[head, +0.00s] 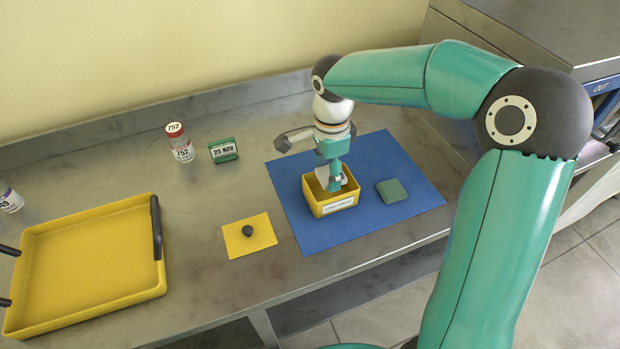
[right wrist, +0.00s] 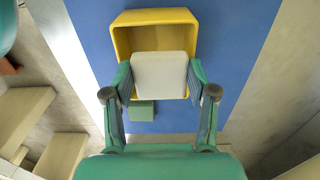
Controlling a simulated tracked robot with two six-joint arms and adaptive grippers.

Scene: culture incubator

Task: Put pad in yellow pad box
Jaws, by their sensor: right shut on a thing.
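The yellow pad box (head: 318,208) stands open on the blue mat, with a white label on its front; it also shows in the right wrist view (right wrist: 155,16). My right gripper (head: 333,182) points down at the box. It is shut on a white pad (right wrist: 159,76), which sits between the fingertips in the right wrist view. The pad overlaps the box opening there; I cannot tell whether it touches the box floor. In the head view the fingers partly hide the pad. My left gripper is not in view.
A green block (head: 392,191) lies on the blue mat (head: 400,160), right of the box. A yellow lid (head: 262,229) with a dark knob lies left of the mat. A yellow tray (head: 90,262), a vial (head: 180,143) and a green date block (head: 223,150) stand further left.

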